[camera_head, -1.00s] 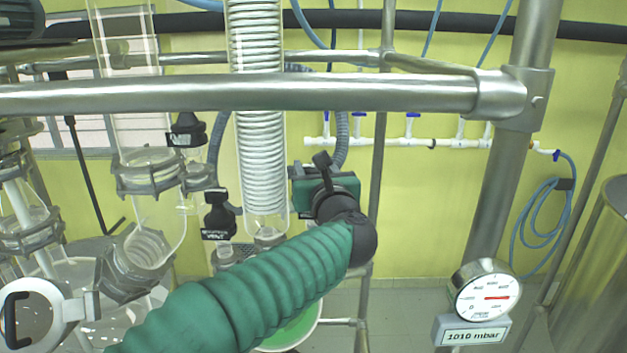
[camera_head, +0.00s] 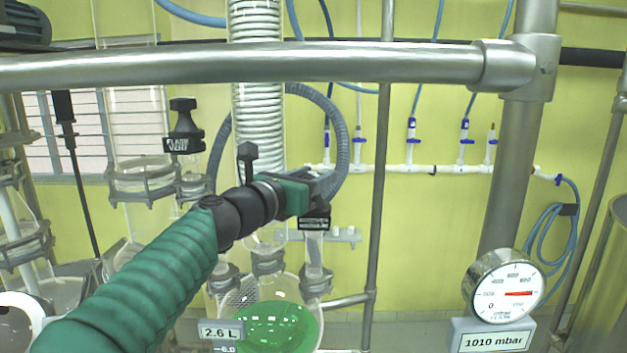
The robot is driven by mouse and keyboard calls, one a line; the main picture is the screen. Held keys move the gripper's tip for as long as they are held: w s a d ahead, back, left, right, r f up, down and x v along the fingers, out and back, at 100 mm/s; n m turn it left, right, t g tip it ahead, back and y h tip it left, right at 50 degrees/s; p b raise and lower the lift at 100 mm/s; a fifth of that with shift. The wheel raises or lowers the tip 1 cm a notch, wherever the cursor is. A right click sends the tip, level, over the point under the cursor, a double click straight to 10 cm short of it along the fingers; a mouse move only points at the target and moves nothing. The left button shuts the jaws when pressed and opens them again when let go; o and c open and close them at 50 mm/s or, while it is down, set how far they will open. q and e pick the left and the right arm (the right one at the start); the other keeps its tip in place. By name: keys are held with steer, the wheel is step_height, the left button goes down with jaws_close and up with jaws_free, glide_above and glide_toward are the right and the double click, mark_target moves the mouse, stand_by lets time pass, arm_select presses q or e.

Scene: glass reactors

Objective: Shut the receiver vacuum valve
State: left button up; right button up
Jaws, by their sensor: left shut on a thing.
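A black valve (camera_head: 314,223) with a small label stands on the right neck of the clear receiver flask. Its label is too small to read with certainty. The flask (camera_head: 304,293) holds green liquid and carries a 2.6 L tag. My left gripper (camera_head: 322,186) comes in from the lower left on a green-sleeved arm. Its fingers are at the top of this valve and shut on it; they hide the knob, so I cannot tell which way it is turned. My right gripper is not in view.
A black flask valve (camera_head: 183,132) stands on glassware at the left. A steel rail (camera_head: 240,65) crosses above my gripper and an upright pole (camera_head: 381,180) stands to its right. A gauge (camera_head: 504,286) with a 1010 mbar display (camera_head: 494,341) is at lower right.

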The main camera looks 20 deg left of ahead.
arm_select(q)
steer(key=shift+r+m+h, duration=0.15)
steer(key=shift+m+h, duration=0.15)
steer(key=shift+h, duration=0.1)
steer(key=o, duration=0.9)
steer(key=shift+o, duration=1)
steer(key=shift+w, duration=0.2)
steer(key=b+v, duration=0.4)
steer(key=v, duration=1.2)
steer(key=shift+s+a, duration=0.3)
